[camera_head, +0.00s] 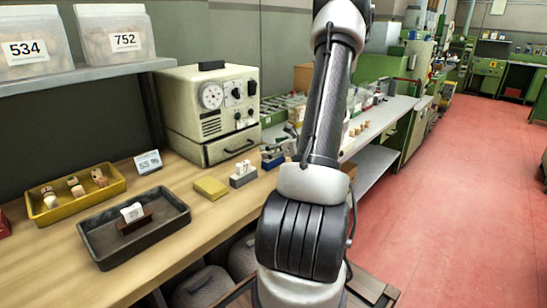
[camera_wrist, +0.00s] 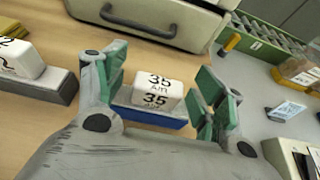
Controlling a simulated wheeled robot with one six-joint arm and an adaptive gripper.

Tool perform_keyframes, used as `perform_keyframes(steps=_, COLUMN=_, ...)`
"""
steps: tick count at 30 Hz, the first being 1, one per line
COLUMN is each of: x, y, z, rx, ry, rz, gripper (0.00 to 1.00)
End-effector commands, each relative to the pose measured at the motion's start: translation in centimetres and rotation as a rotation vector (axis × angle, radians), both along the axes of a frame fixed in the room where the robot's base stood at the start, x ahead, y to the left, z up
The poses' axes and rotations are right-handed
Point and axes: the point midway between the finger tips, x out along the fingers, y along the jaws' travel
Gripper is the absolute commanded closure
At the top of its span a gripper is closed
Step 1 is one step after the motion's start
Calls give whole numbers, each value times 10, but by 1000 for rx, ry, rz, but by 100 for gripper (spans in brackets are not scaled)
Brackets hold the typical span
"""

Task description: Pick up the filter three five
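The filter three five (camera_wrist: 158,92) is a small white block with "35" printed in black on two faces. It sits on a blue stand (camera_wrist: 150,115) on the wooden bench, in the middle of the wrist view. My gripper (camera_wrist: 160,78) is open, with one green-padded finger on each side of the filter. Gaps show between the block and both fingers. In the head view the blue stand (camera_head: 272,161) is beside my arm. My gripper is mostly hidden there behind the arm.
A grey stand with a white block (camera_wrist: 22,58) is close to the left finger. The cream machine's drawer handle (camera_wrist: 140,22) is just behind. A yellow block (camera_head: 211,188), black tray (camera_head: 95,225) and yellow tray (camera_head: 35,208) lie left along the bench.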

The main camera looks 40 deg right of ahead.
Motion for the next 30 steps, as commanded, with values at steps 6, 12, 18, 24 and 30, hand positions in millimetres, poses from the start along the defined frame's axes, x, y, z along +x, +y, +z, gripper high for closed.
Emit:
perform_keyframes(steps=6, x=0, y=0, z=0, rx=0, ry=0, rz=0, gripper=70)
perform_keyframes(steps=12, x=0, y=0, z=0, rx=0, ry=0, rz=1, gripper=80)
perform_keyframes(steps=18, x=0, y=0, z=6, rx=-2, ry=0, rz=1, gripper=80)
perform_keyframes(steps=24, x=0, y=0, z=44, rx=-7, ry=-3, rz=2, gripper=80)
perform_keyframes(steps=30, x=0, y=0, z=83, rx=-5, ry=-1, rz=2, gripper=80)
